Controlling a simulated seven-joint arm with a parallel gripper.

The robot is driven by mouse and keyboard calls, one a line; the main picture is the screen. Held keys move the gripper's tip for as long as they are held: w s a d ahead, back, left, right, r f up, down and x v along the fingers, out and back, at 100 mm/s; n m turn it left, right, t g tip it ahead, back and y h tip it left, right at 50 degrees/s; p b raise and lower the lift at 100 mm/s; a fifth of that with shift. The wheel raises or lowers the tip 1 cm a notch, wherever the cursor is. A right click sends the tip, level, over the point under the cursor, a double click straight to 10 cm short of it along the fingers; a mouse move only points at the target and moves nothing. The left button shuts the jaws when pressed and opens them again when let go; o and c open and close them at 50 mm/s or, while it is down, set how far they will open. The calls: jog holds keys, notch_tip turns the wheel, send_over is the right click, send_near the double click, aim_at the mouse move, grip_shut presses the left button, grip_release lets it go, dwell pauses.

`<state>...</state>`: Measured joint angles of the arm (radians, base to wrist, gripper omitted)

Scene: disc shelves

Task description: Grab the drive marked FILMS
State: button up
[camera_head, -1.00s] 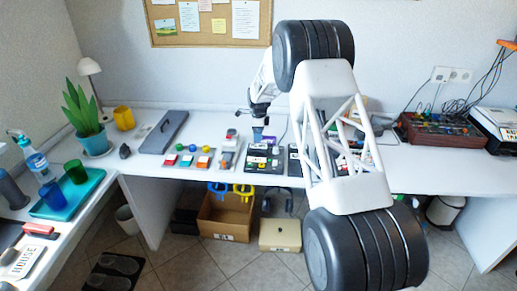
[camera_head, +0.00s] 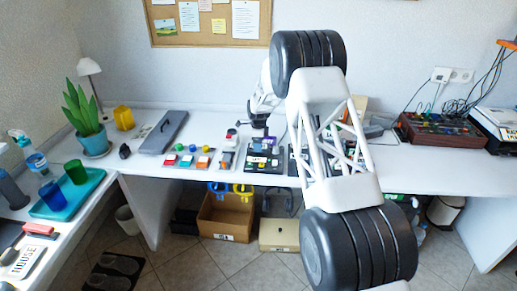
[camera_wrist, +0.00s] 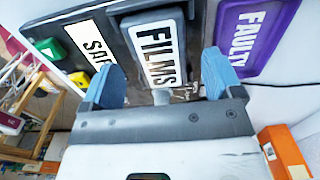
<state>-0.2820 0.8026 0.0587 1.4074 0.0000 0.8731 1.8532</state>
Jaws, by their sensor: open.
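The drive marked FILMS (camera_wrist: 154,56) is a dark block with a white label, in the middle of the wrist view. My gripper (camera_wrist: 162,68) is open, with one blue finger on each side of the lower end of this drive. I cannot tell whether the fingers touch it. In the head view my gripper (camera_head: 258,122) is above the back of the desk, by the dark board (camera_head: 251,165). The FILMS label cannot be read in the head view.
A purple drive marked FAULTY (camera_wrist: 255,30) is close on the right in the wrist view. A partly covered label starting "SA" (camera_wrist: 96,42) is on the left. An orange box (camera_wrist: 285,152) is at the lower right. Colored blocks (camera_head: 187,160) lie left of the board.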

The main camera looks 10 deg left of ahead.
jog(key=shift+f, duration=0.8)
jog(key=c, duration=1.2)
jog(key=shift+o, duration=0.2)
jog(key=shift+r, duration=0.15)
jog(key=shift+r, duration=0.4)
notch_tip(320, 180, up, 3)
jog(key=shift+f, duration=0.1)
jog(key=s+d+r, duration=0.1)
jog(key=s+d, duration=0.3)
jog(key=s, duration=1.1)
jog(key=shift+s+d, duration=0.2)
jog(key=shift+r, duration=0.1)
